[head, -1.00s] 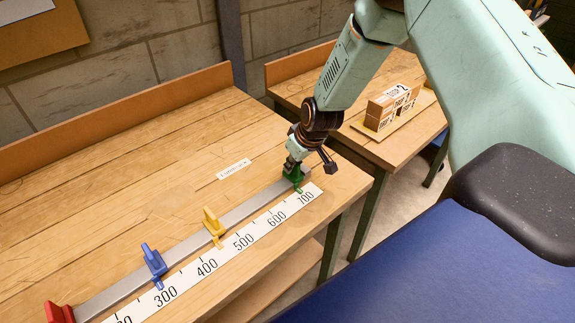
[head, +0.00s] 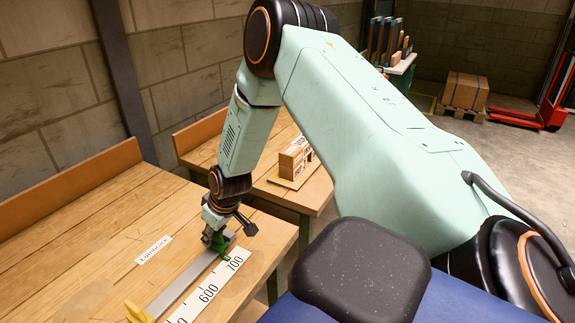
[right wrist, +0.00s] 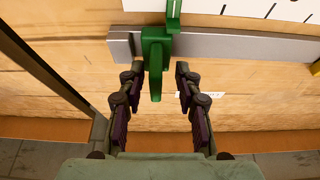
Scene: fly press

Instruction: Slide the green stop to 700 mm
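The green stop (head: 219,244) sits on the grey rail (head: 187,279) near its far end, and its pointer is beside the 700 label on the white scale (head: 208,291). In the right wrist view, the green stop (right wrist: 155,62) straddles the rail (right wrist: 215,46) upright. My right gripper (right wrist: 157,82) is open there, with one finger on each side of the stop's handle and a visible gap to each. In the head view my right gripper (head: 212,226) is right over the stop, and its fingers are mostly hidden. My left gripper is in neither view.
A yellow stop (head: 138,313) is on the rail at the bottom edge. A white label (head: 153,250) lies on the wooden bench (head: 100,245) behind the rail. A second bench (head: 302,198) with boxes (head: 293,160) stands beyond a gap to the right.

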